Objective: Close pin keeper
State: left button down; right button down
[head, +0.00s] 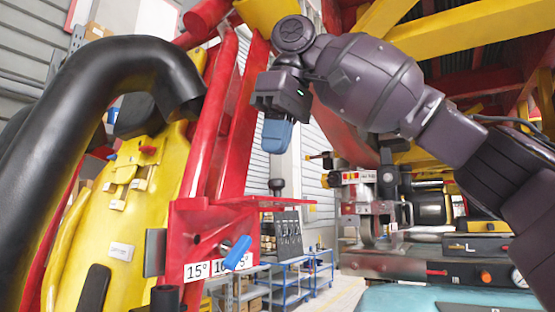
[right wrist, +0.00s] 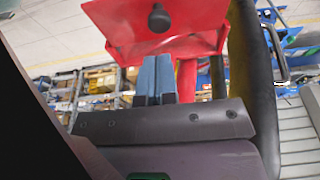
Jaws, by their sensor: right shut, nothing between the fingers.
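My right gripper (head: 277,135) hangs above and behind the red bracket (head: 215,225) on the coaster car. Its blue fingers are shut and empty, and they also show in the right wrist view (right wrist: 156,78). A blue lever (head: 237,253) sits tilted on the bracket's front face beside the angle labels; I cannot tell for sure whether it is the pin keeper. A black knob (head: 277,184) stands at the bracket's upper plate, apart from the fingers. It also shows beyond the fingertips in the right wrist view (right wrist: 159,18). My left gripper is out of view.
A thick black padded bar (head: 100,70) arches over the yellow seat (head: 120,215) at the left. Red uprights (head: 230,120) rise next to my right gripper. Machinery with gauges (head: 470,265) fills the right. Blue shelving (head: 290,280) stands on the floor behind.

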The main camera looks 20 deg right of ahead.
aim_at(278, 180)
jog(key=shift+s+d+f, duration=0.1)
jog(key=shift+s+f, duration=0.05)
jog(key=shift+f, duration=0.65)
jog(key=shift+s+f, duration=0.1)
jog(key=shift+f, duration=0.7)
